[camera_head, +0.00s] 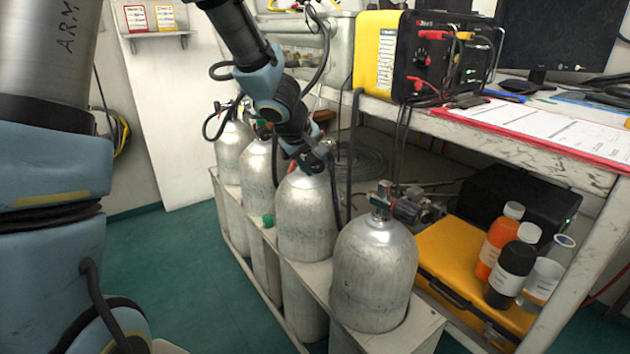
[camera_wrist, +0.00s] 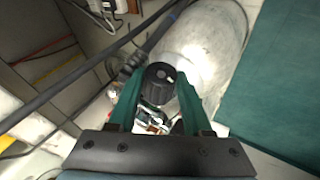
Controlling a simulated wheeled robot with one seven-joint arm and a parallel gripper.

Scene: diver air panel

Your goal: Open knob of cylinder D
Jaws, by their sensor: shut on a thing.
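Several silver gas cylinders stand upright in a row; I see no letters on them, so I cannot tell which is D. My gripper (camera_head: 314,160) is at the top of the second-nearest cylinder (camera_head: 305,215), and my arm partly hides its valve. In the wrist view, the green fingers of my gripper (camera_wrist: 160,80) are shut on a round black knob (camera_wrist: 160,88), one finger on each side. A silver cylinder (camera_wrist: 207,42) lies just beyond the knob. Whether the knob is turned open cannot be told.
The nearest cylinder (camera_head: 375,275) has its own valve (camera_head: 384,198), close to the right of my gripper. The cylinders stand in a pale rack (camera_head: 425,325). A workbench (camera_head: 510,143) with a yellow-black device (camera_head: 425,58) is at right. The green floor at left is clear.

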